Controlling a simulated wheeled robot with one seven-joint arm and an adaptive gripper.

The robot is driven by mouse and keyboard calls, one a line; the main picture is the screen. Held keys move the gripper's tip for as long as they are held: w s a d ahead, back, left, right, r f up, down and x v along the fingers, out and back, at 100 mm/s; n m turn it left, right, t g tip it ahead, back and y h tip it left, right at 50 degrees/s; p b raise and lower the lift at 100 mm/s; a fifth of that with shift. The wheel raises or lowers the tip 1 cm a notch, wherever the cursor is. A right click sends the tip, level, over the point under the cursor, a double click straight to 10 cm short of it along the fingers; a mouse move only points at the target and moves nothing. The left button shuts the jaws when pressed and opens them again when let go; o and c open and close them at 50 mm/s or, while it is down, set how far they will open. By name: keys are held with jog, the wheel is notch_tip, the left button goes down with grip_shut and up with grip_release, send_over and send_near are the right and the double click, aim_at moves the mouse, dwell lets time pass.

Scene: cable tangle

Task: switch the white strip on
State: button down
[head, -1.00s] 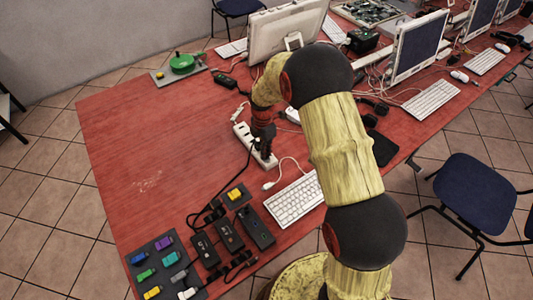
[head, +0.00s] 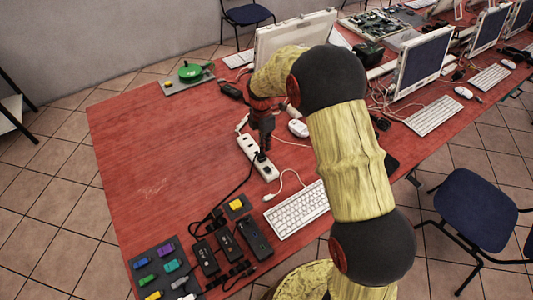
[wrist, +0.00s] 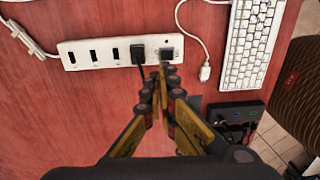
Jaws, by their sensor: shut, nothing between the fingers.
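The white strip (head: 249,146) lies on the red table, left of the keyboard; it also shows in the wrist view (wrist: 78,56). It has a row of dark sockets. A black plug (wrist: 138,56) with a cable sits in it near the right end in the wrist view. Beside the plug is a dark square switch (wrist: 167,53); whether it is on or off I cannot tell. My gripper (wrist: 160,72) is shut and empty, its tips at the strip's edge between plug and switch in that view. In the head view my gripper (head: 266,146) points down over the strip; contact is unclear.
A white keyboard (head: 299,209) and a white cable end (head: 268,197) lie near the strip. Black adapters (head: 229,245) and a grey tray (head: 158,264) of coloured pieces are at the front. A monitor (head: 275,40) stands behind. The table's left side is clear.

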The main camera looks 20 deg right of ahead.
jog(key=r, duration=0.4)
jog(key=shift+w+p, duration=0.3)
jog(key=shift+w, duration=0.05)
jog(key=shift+s+d+f+b, duration=0.1)
jog(key=shift+f+b, duration=0.2)
jog(key=shift+b, duration=0.9)
jog(key=s+r+g+b, duration=0.1)
jog(key=b, duration=0.3)
jog(key=shift+d, duration=0.2)
